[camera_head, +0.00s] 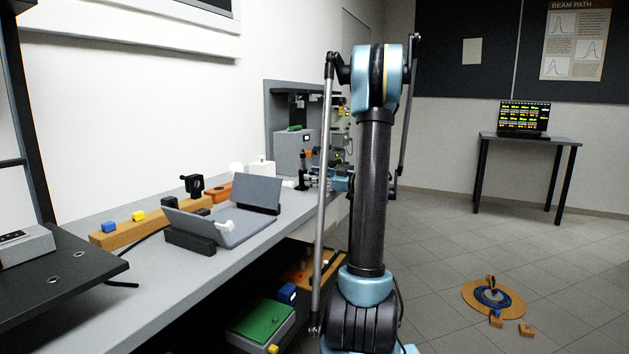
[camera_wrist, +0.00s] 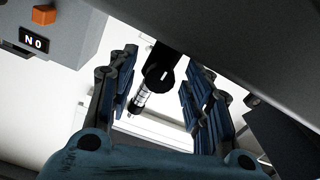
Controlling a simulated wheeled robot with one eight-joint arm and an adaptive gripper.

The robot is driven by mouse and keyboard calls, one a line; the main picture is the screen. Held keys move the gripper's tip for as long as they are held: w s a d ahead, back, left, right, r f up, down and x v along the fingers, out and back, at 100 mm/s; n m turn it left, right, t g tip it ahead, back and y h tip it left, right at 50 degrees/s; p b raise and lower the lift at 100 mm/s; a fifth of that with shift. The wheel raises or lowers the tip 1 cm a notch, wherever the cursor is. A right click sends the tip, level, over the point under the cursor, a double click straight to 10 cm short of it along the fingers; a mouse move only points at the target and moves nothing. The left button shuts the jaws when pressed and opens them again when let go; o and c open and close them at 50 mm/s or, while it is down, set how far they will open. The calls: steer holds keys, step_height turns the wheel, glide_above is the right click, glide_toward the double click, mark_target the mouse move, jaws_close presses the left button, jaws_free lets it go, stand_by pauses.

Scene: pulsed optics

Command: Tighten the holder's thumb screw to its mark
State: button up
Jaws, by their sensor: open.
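In the wrist view, a black part with a short white mark (camera_wrist: 160,72) lies between my fingers, and a silver, banded cylinder (camera_wrist: 140,98) slants down from it. The black part looks like the holder's thumb screw, but I cannot be sure. My gripper (camera_wrist: 163,64) is open, with one finger on each side of it; I see no clear contact. In the head view my gripper (camera_head: 335,181) is small, at the far end of the bench, beside a dark upright post (camera_head: 303,168). My arm hides part of that area. The screw's target mark cannot be made out.
A grey box labelled "NO" with an orange button (camera_wrist: 44,15) stands left of my fingers. A dark grey surface (camera_wrist: 235,35) crosses the upper right, close to the right finger.

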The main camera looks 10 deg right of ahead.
steer(key=c, duration=1.1)
